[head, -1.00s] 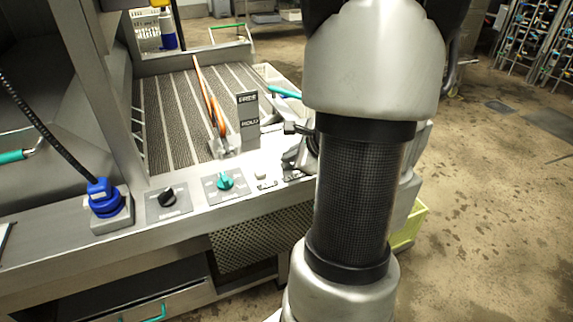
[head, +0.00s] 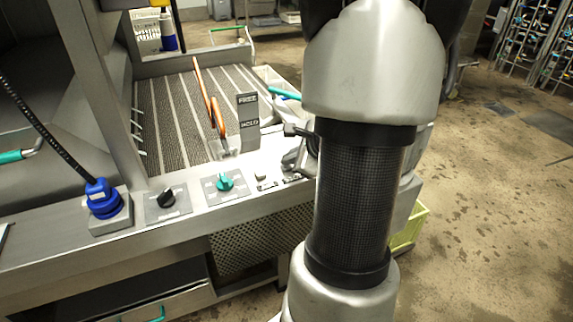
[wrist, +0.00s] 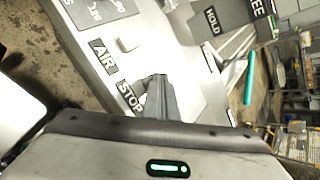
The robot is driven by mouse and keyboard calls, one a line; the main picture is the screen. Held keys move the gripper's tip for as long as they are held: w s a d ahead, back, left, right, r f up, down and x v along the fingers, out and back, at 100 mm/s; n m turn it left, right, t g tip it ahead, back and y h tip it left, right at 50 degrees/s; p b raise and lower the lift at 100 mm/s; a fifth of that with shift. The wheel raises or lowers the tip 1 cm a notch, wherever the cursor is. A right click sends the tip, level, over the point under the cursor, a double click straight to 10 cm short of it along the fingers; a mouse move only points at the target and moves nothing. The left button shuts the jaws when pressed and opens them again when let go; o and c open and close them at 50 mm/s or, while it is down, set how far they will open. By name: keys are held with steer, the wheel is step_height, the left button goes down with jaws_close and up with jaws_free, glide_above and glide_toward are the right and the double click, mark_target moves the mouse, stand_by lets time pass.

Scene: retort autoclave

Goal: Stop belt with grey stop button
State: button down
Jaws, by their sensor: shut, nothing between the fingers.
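The control panel (head: 240,185) runs along the front of the belt (head: 180,110). In the wrist view the label reading STOP (wrist: 131,97) lies just left of my gripper (wrist: 157,82). My gripper is shut and empty, with its fingertips over the panel close to this label. The grey stop button itself is not visible; the fingers seem to cover its spot. Whether the tips touch it I cannot tell. A pale button (wrist: 127,44) sits beside the AIR label (wrist: 103,56). In the head view my arm hides most of my gripper.
A teal knob (head: 224,181), a black knob (head: 166,197) and a blue plug (head: 102,197) sit left along the panel. An orange-handled lever (head: 218,118) and an upright FREE/HOLD sign (head: 248,122) stand behind. A yellow-green crate (head: 410,228) is on the floor at right.

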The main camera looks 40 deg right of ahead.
steer(key=shift+r+p, duration=0.55)
steer(key=shift+r, duration=0.3)
steer(key=shift+r+p, duration=2)
steer(key=shift+r, duration=0.5)
